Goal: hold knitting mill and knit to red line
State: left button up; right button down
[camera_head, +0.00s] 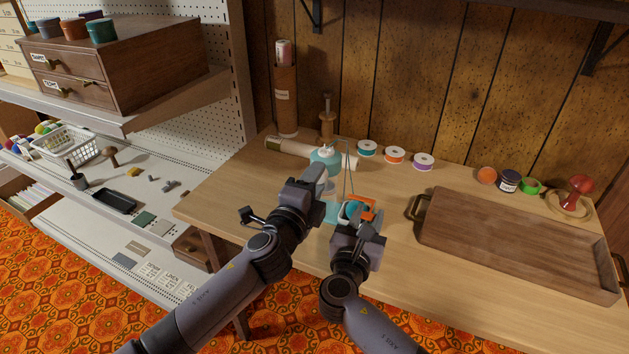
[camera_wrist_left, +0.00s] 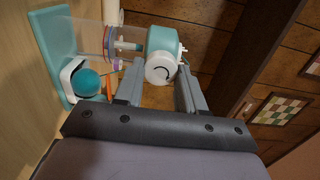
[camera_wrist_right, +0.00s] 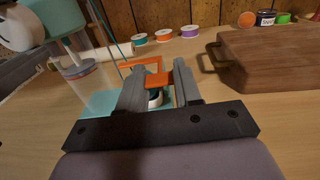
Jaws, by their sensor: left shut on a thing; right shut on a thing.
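The knitting mill, teal and white with a clear tube, stands on the table; its teal head (camera_head: 325,155) is behind my left gripper (camera_head: 317,180). In the left wrist view, the fingers are shut on the head's white round part (camera_wrist_left: 160,70). A teal yarn ball (camera_wrist_left: 88,82) sits in a white cup on the mill's teal base (camera_wrist_left: 52,45). My right gripper (camera_head: 362,218) is shut on an orange handle piece (camera_wrist_right: 157,79), low beside the mill.
A wooden tray (camera_head: 510,245) fills the right of the table. Thread spools (camera_head: 395,155) stand behind, with small jars (camera_head: 508,181) and a red knobbed thing (camera_head: 577,192) further right. A shelf unit (camera_head: 130,190) is at the left. Thin strands (camera_head: 348,170) rise near the mill.

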pick_arm(q)
jog(key=shift+m, duration=0.3)
dwell(0.4)
jog(key=o, duration=1.1)
jog(key=shift+c, duration=0.2)
jog(key=v, duration=1.2)
